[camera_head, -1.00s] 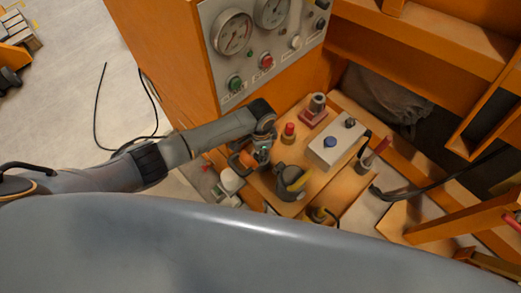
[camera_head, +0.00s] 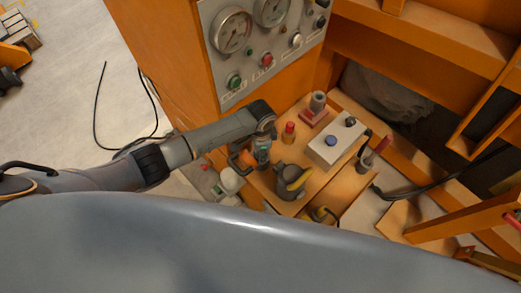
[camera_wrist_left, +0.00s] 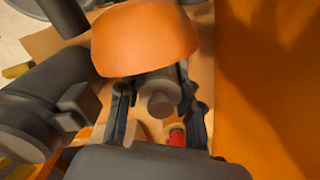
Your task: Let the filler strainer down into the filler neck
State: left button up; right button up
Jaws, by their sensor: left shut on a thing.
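My left gripper (camera_head: 258,157) is low over the orange bench beside the panel. In the left wrist view its two fingers (camera_wrist_left: 157,108) are closed around a grey knob-like part (camera_wrist_left: 160,92). An orange rounded body (camera_wrist_left: 145,40) sits just past the knob; I take these to be the filler strainer, though its lower end is hidden. I cannot tell whether the held piece touches anything. My right gripper is not in view.
A red-topped post (camera_head: 289,131), a grey post on a red base (camera_head: 317,108) and a pale switch box (camera_head: 336,144) stand close by on the bench. The gauge panel (camera_head: 262,45) rises behind.

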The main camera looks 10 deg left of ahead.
pick_arm(q)
jog(key=o, duration=1.2)
jog(key=shift+o, duration=0.2)
notch_tip(320, 180, up, 12)
